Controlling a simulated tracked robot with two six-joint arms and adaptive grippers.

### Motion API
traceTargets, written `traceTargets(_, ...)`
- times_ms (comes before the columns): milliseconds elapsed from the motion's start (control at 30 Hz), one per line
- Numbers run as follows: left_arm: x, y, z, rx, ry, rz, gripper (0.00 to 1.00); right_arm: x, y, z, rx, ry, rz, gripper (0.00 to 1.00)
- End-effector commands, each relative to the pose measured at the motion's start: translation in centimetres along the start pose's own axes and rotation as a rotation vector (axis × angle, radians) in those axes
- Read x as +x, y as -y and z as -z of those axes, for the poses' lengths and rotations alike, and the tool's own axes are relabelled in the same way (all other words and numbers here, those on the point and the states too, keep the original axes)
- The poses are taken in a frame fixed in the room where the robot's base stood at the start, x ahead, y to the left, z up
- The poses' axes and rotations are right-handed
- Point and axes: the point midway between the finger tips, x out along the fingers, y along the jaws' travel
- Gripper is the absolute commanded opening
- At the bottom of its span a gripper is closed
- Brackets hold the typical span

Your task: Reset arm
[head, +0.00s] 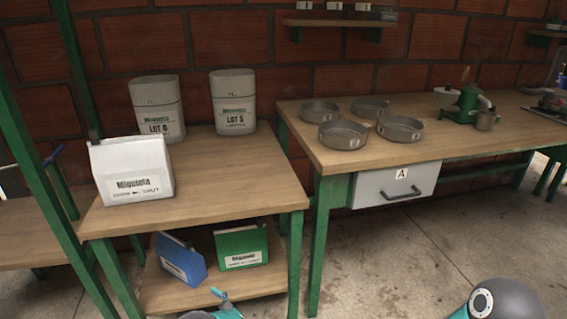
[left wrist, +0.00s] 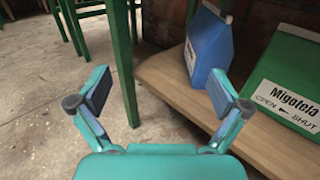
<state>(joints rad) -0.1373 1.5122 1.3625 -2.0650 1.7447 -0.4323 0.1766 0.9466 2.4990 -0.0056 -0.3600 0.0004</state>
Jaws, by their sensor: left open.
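My left gripper (left wrist: 160,92) is open and empty in the left wrist view, with its two teal fingers spread apart. Its right finger appears in front of the lower shelf (left wrist: 178,98), where a blue Migotela bag (left wrist: 208,45) and a green Migotela bag (left wrist: 285,85) stand. I cannot tell how far the finger is from the shelf edge. In the head view, part of my left arm shows at the bottom edge, below these bags. Part of my right arm shows at the bottom right, over the floor; its gripper is out of frame.
A wooden table (head: 225,175) holds a white Migotela bag (head: 131,172) and two grey LOT canisters (head: 158,107) (head: 233,101). A longer table (head: 330,158) holds several round metal pans (head: 344,134) and a green hand machine (head: 468,103). Drawer A (head: 397,186) is shut. Floor in front is clear.

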Motion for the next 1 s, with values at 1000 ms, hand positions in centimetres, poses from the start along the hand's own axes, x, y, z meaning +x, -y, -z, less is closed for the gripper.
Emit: traceTargets(1000, -25.2, -22.3, 20.6, -0.641, -1.415, -1.317, 1.00, 6.9, -2.5, 0.1, 0.000, 0.000, 0.000, 0.97)
